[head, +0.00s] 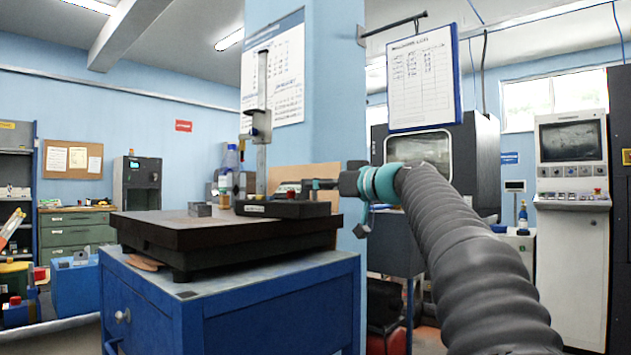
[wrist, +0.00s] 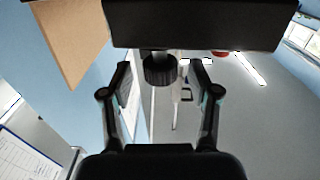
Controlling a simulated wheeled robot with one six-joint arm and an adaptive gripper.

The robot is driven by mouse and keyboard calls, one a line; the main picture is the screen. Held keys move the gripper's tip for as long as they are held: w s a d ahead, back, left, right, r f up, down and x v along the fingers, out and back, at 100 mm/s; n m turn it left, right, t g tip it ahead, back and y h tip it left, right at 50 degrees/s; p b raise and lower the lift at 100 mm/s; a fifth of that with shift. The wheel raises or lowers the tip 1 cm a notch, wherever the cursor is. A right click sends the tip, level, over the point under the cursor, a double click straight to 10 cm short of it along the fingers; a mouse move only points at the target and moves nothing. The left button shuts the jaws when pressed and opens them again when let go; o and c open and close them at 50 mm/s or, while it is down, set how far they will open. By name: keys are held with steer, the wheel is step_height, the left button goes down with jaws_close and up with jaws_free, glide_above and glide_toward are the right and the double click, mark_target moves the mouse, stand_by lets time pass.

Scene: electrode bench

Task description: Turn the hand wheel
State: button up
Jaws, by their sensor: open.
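The hand wheel (wrist: 160,70) is a small dark knurled knob in the wrist view, against the edge of a black block (wrist: 200,22). My gripper (wrist: 165,82) is open, with one finger on each side of the wheel and a visible gap on both sides. In the head view my gripper (head: 318,185) points left at the right end of the black base (head: 285,209) of a tall gauge stand (head: 262,100). I cannot make out the wheel in the head view. The stand is upright on a dark surface plate (head: 200,235).
The plate rests on a blue cabinet (head: 280,318). A small grey block (head: 200,210) lies on the plate left of the stand. A blue pillar (head: 335,90) stands behind, and a clipboard (head: 424,78) hangs above my arm. The plate's front left is clear.

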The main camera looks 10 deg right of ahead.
steer(key=shift+x, duration=1.05)
jaws_close()
steer(key=shift+a+f+m+t+h+b, duration=0.15)
steer(key=shift+m+t+h+b, duration=0.55)
steer(key=shift+h, duration=0.4)
steer(key=m+t+h, duration=0.1)
steer(key=m+h, duration=0.1)
steer(key=shift+h, duration=0.4)
steer(key=shift+m+t+h+p, duration=0.35)
steer(key=shift+m+h, duration=0.25)
steer(key=shift+h, duration=0.2)
